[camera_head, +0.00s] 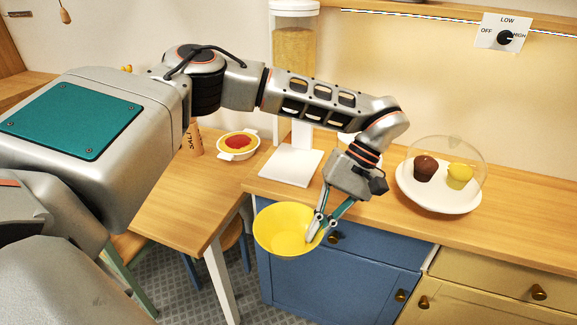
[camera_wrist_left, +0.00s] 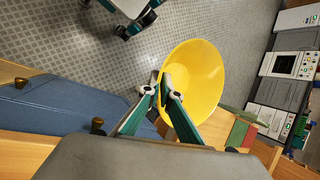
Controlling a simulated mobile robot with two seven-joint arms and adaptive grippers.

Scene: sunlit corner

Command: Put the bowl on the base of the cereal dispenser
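The yellow bowl (camera_head: 284,232) is in front of the counter's front edge, above the floor, with its opening facing up toward the head camera. My left gripper (camera_head: 316,228) is shut on the bowl's right rim. In the left wrist view, the fingertips (camera_wrist_left: 163,88) pinch the rim of the bowl (camera_wrist_left: 200,85). The cereal dispenser (camera_head: 294,45) stands at the back of the counter, with cereal in its clear container. Its white base (camera_head: 291,166) lies on the counter, behind and above the bowl in the picture, and looks bare. My right gripper shows in neither view.
A white dish with red and yellow food (camera_head: 238,144) and a salt container (camera_head: 195,139) stand on the table at left.

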